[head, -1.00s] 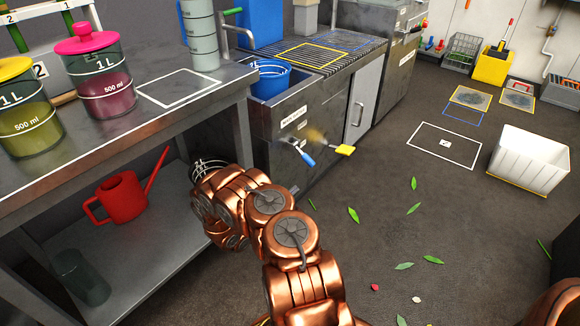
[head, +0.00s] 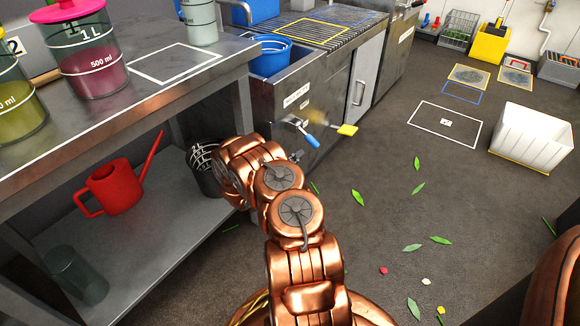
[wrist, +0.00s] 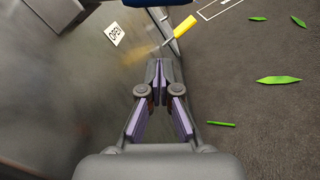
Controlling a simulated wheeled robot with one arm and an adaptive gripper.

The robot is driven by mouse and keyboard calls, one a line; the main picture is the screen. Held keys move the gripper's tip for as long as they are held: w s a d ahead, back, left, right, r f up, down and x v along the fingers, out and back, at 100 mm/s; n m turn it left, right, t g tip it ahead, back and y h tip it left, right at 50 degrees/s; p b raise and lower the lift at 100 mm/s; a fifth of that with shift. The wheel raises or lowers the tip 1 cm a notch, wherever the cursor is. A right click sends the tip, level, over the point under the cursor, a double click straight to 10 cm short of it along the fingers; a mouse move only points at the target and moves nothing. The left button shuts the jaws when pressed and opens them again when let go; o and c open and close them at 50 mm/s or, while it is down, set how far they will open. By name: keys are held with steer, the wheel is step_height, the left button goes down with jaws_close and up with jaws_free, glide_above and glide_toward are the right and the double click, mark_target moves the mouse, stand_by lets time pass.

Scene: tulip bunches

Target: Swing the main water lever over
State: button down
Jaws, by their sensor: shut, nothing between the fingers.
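A lever with a blue handle (head: 312,141) sticks out from the front of the grey sink cabinet, tilted down to the right. A yellow handle (head: 347,130) is just to its right. I cannot read which one is marked as main water. In the wrist view the yellow handle (wrist: 181,36) lies beyond my fingertips, and a blue piece (wrist: 155,2) shows at the top edge. My gripper (wrist: 157,72) is shut and empty, beside the cabinet front. In the head view its tip (head: 297,157) shows just below the blue handle; contact cannot be told. Most of it is hidden behind my arm.
A steel bench (head: 125,107) with jars and a red watering can (head: 112,187) stands left. A white crate (head: 530,137) stands right. Leaves lie scattered on the open floor.

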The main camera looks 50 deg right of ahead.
steer(key=shift+s+d+r+b, duration=0.2)
steer(key=shift+s+r, duration=0.1)
steer(key=shift+r, duration=0.3)
steer(key=shift+s+d+r+b, duration=0.25)
steer(key=shift+s+r, duration=0.1)
steer(key=shift+r, duration=0.2)
steer(key=shift+s+d+r+b, duration=0.2)
steer(key=shift+s+r, duration=0.1)
steer(key=shift+r, duration=0.3)
steer(key=shift+a+r, duration=0.1)
